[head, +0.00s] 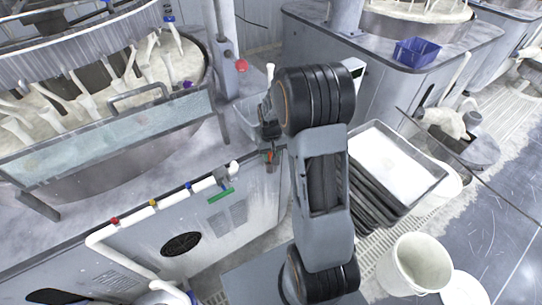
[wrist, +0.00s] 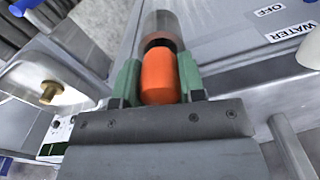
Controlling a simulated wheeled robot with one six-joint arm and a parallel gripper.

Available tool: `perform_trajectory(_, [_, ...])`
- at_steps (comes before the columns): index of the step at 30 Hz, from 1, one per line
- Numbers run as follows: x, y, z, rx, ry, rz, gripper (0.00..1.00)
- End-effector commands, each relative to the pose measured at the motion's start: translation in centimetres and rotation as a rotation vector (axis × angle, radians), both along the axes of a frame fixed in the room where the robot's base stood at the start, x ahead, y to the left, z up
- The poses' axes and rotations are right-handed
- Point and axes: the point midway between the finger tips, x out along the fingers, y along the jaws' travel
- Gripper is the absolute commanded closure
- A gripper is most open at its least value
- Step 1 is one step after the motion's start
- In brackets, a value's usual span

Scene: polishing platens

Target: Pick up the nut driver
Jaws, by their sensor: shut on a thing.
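The nut driver (wrist: 159,78) has an orange handle with a black band and a grey, glassy-looking part beyond it. In the wrist view it stands between the green fingers of my gripper (wrist: 158,82), which is shut on the handle. In the head view my gripper (head: 270,151) is beside the machine cabinet's corner, below my dark wrist. Only a small orange patch of the nut driver (head: 268,156) shows there. Its far end is hard to make out, and I cannot tell whether it touches anything.
A grey panel with OFF and WATER labels (wrist: 287,32) is close on the right in the wrist view. A clear bin (head: 243,122) stands behind my gripper. Stacked black trays (head: 433,178) and a white bucket (head: 416,262) are on the right. A pipe with valves (head: 140,215) runs left.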

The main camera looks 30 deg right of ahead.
Motion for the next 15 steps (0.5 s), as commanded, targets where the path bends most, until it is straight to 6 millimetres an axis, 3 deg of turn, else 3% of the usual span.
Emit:
perform_trajectory(6, [0.02,0.00,0.03,0.000,-0.001,0.000,0.93])
perform_trajectory(15, [0.07,-0.02,0.64,0.000,-0.003,0.000,0.93])
